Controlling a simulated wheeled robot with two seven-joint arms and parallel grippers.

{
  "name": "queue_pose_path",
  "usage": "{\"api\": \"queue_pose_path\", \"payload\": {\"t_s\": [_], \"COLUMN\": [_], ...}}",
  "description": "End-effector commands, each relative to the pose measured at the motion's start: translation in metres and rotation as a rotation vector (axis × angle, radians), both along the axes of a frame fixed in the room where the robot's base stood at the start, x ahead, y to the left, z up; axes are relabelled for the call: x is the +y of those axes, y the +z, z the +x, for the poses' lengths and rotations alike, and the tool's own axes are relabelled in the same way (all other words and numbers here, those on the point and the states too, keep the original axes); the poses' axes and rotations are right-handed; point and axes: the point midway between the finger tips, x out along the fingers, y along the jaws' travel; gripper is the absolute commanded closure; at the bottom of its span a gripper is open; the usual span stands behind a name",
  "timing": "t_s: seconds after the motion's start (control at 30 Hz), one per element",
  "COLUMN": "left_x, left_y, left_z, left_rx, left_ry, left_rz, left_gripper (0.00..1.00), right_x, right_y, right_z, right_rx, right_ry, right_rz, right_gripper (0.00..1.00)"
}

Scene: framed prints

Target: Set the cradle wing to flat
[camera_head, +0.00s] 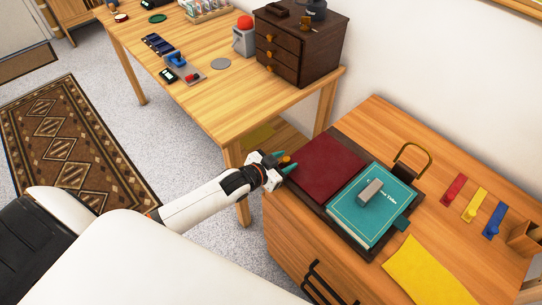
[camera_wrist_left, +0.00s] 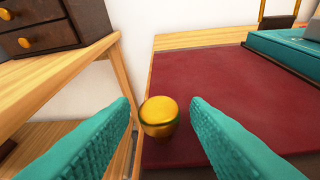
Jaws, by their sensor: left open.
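The cradle is a dark wooden frame (camera_head: 345,221) on the near cabinet. Its wing is a dark red panel (camera_head: 328,166), which also fills the middle of the left wrist view (camera_wrist_left: 235,95). The wing looks about level, but I cannot tell its exact tilt. A round brass knob (camera_wrist_left: 159,116) sits at the wing's left edge. A teal book (camera_head: 358,223) lies on the right part of the cradle with a grey block (camera_head: 370,191) on it. My left gripper (camera_head: 282,161) is open, its teal fingers on either side of the knob with gaps visible. My right gripper is out of view.
A yellow sheet (camera_head: 425,270) lies right of the cradle. Red, yellow and blue tags (camera_head: 474,204) lie farther right. A brass loop stand (camera_head: 412,158) rises behind the book. A table with a dark drawer box (camera_head: 300,45) stands to the left, with a gap between.

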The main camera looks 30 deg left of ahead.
Motion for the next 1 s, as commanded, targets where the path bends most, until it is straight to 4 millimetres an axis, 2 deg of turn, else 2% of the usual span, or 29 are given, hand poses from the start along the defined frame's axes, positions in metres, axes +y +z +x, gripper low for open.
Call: {"api": "queue_pose_path", "payload": {"t_s": [0.3, 0.5, 0.7, 1.0], "left_x": [0.019, 0.028, 0.031, 0.032], "left_y": [0.026, 0.038, 0.043, 0.043], "left_z": [-0.06, -0.086, -0.094, -0.094], "left_rx": [0.0, -0.001, -0.004, -0.004], "left_ry": [-0.001, 0.001, 0.002, 0.002], "left_rz": [0.002, 0.002, 0.001, 0.001], "left_gripper": [0.58, 0.58, 0.58, 0.58], "right_x": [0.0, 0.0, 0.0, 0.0], "right_y": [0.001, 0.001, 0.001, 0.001], "right_z": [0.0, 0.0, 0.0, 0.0], "right_rx": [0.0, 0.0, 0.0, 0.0], "right_ry": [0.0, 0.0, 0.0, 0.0], "right_rz": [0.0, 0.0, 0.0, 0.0], "right_gripper": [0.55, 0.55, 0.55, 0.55]}}
